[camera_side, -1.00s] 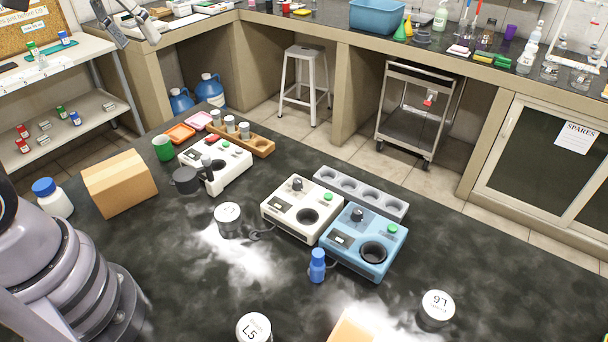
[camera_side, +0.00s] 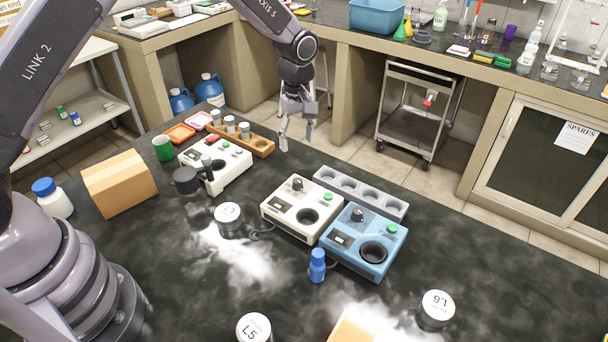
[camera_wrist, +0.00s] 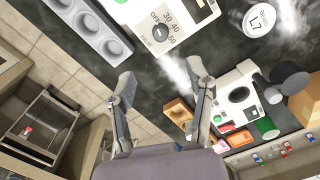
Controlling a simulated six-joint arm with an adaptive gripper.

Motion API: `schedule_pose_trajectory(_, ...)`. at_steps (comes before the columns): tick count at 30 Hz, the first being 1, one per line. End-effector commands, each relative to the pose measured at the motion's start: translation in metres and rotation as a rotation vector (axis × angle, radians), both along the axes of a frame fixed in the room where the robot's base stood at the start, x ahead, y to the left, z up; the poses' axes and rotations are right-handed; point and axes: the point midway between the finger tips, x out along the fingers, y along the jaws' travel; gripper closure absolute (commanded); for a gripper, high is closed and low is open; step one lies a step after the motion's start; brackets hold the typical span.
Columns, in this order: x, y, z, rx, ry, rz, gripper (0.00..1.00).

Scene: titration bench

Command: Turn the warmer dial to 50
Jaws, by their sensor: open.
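The white warmer (camera_side: 275,219) stands mid-bench, with a dark dial (camera_side: 297,184), a green button and a round well on top. In the wrist view the dial (camera_wrist: 160,32) has marks reading OFF, 30, 40, 50 and 60 around it; its exact setting is too small to tell. My gripper (camera_side: 297,137) is open and empty, pointing down, above and beyond the warmer in the side view. In the wrist view my gripper (camera_wrist: 161,78) has its fingers spread, with the dial beyond the tips and apart from them.
A blue device (camera_side: 345,262) with its own dial stands against the warmer's right side. A grey block with wells (camera_side: 398,208) lies behind both. A blue-capped bottle (camera_side: 317,268) stands in front. Another white device (camera_side: 235,172) and a wooden rack (camera_side: 262,147) are to the left.

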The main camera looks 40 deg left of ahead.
Motion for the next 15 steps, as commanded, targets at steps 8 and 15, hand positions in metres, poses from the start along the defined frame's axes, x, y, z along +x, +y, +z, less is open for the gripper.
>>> schedule_pose_trajectory(8, -0.002, 0.001, -0.064, 0.001, 0.006, -0.001, 0.47)
schedule_pose_trajectory(15, -0.001, 0.001, -0.102, 0.002, 0.004, -0.002, 0.47)
